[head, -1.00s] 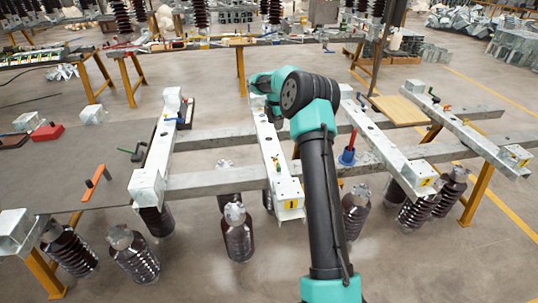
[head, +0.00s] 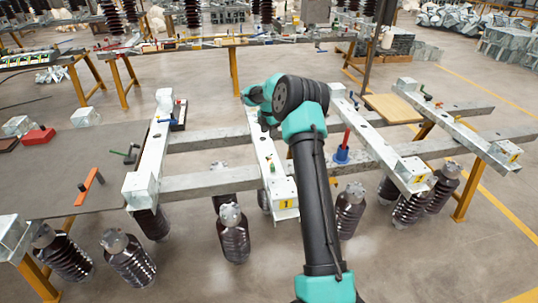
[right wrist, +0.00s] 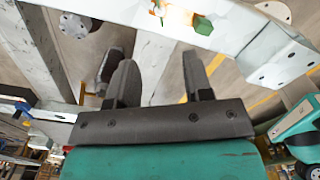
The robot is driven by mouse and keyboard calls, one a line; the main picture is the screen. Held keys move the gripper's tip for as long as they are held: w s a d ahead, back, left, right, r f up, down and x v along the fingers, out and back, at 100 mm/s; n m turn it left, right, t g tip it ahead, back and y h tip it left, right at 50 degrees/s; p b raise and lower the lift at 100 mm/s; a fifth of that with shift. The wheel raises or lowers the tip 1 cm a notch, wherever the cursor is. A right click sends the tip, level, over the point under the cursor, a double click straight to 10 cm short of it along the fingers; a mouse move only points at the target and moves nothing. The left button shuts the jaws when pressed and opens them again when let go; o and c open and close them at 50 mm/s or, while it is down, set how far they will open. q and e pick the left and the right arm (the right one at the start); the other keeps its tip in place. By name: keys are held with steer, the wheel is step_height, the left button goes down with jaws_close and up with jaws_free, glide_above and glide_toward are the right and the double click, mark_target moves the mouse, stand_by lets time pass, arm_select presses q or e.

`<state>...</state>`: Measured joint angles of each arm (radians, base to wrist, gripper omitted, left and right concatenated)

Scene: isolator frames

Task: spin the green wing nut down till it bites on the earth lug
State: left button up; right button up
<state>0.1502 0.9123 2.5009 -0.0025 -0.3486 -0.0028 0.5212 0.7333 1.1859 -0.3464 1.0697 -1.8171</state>
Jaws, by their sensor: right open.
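The green wing nut (right wrist: 203,25) shows at the top of the right wrist view, beside a gold-coloured piece (right wrist: 174,15) on a pale beam; I cannot tell for sure whether that piece is the earth lug. In the head view a small green and yellow fitting (head: 271,163) sits on the middle white beam. My right gripper (right wrist: 160,60) is open, with nothing between its fingers. The wing nut lies beyond the fingertips, apart from them. In the head view my right arm hides most of the gripper. My left gripper is not in view.
White beams (head: 151,155) lie across grey rails (head: 210,183), with ribbed brown insulators (head: 235,238) hanging below. A blue-based red-handled tool (head: 343,148) stands right of my arm. An orange-handled tool (head: 89,187) lies on the grey table (head: 45,180) at left.

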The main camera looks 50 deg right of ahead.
mark_target(269, 156)
step_height(269, 156, down, 13)
steer(key=shift+r, duration=0.1)
stand_by(0.3)
jaws_close()
stand_by(0.5)
